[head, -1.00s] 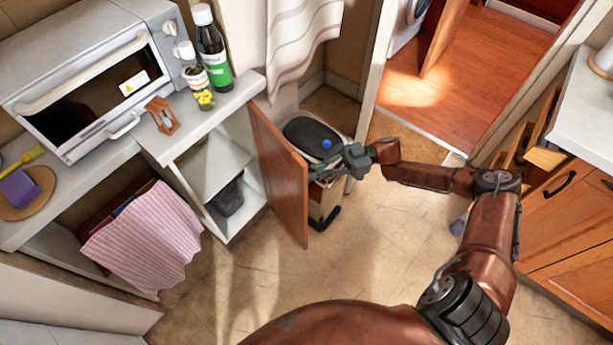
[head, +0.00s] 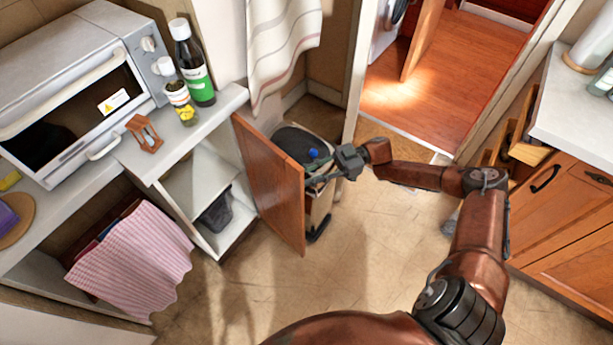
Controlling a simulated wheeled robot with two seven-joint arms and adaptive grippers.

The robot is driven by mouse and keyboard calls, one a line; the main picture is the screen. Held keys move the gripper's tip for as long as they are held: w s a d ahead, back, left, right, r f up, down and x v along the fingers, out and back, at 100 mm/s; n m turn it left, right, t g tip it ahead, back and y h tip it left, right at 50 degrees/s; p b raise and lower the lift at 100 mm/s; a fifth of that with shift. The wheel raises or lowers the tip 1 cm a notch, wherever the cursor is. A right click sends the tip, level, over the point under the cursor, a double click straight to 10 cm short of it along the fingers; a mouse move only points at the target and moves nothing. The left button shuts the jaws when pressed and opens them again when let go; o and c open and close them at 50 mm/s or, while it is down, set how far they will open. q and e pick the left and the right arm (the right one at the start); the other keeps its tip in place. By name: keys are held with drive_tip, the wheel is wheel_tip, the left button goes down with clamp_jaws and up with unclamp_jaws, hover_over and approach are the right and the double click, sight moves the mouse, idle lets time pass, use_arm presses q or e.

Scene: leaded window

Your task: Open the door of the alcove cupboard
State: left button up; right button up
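The alcove cupboard (head: 222,230) is a white unit under the counter at the left, with a shelf inside. Its brown wooden door (head: 272,188) stands wide open, swung out to the right, and the interior shows. My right gripper (head: 318,180) is at the free edge of the door, on the side facing the bin. Its fingertips are small and partly hidden by the door, so I cannot tell whether they are apart, or whether they touch it. My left gripper is not in view.
A bin with a dark lid (head: 300,143) stands behind the door, close to my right gripper. A dark container (head: 216,210) sits inside the cupboard. Bottles (head: 192,65) and a toaster oven (head: 75,90) stand on the counter. The floor (head: 375,245) in front is clear.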

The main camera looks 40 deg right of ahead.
drive_tip(key=shift+s+d+f, duration=0.1)
drive_tip(key=shift+s+d, duration=0.05)
drive_tip(key=shift+d, duration=0.3)
drive_tip(key=v, duration=1.1)
drive_tip(key=shift+s+d, duration=0.1)
